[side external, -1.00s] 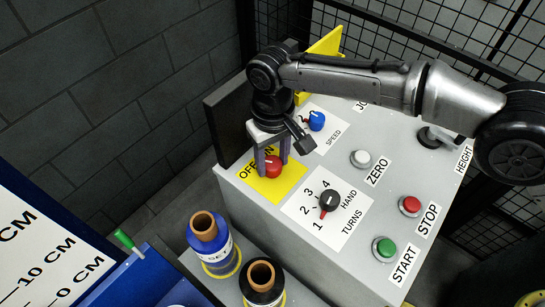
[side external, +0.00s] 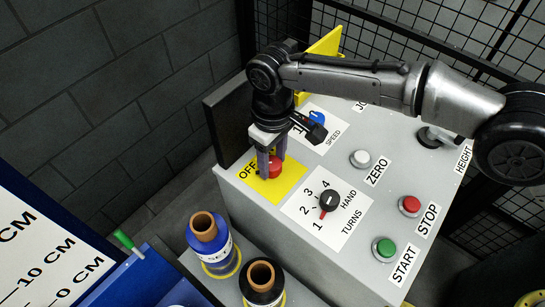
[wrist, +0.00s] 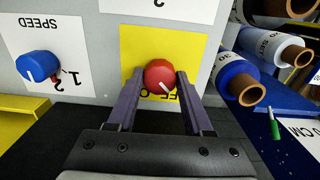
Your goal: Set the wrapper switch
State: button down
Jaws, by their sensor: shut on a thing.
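The wrapper switch is a red round knob (side external: 276,169) on a yellow OFF/ON plate (side external: 288,189) at the near left corner of the grey panel. My gripper (side external: 270,171) points down over it, its fingers shut on the knob's sides. In the wrist view the red knob (wrist: 159,74) sits between the two fingertips (wrist: 160,82). Its white mark points to the lower right. The fingers and knob hide part of the OFF/ON lettering, so I cannot tell exactly which word the mark lines up with.
A blue SPEED knob (side external: 317,117) is close behind my gripper. The TURNS selector (side external: 329,200), white ZERO button (side external: 360,158), red STOP button (side external: 411,205) and green START button (side external: 385,248) are to the right. Film rolls (side external: 206,240) stand below the panel's near edge.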

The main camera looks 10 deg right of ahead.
aim_at(273, 162)
jog(key=shift+r, duration=0.1)
jog(key=shift+c, duration=1.5)
grip_release()
notch_tip(273, 162, up, 14)
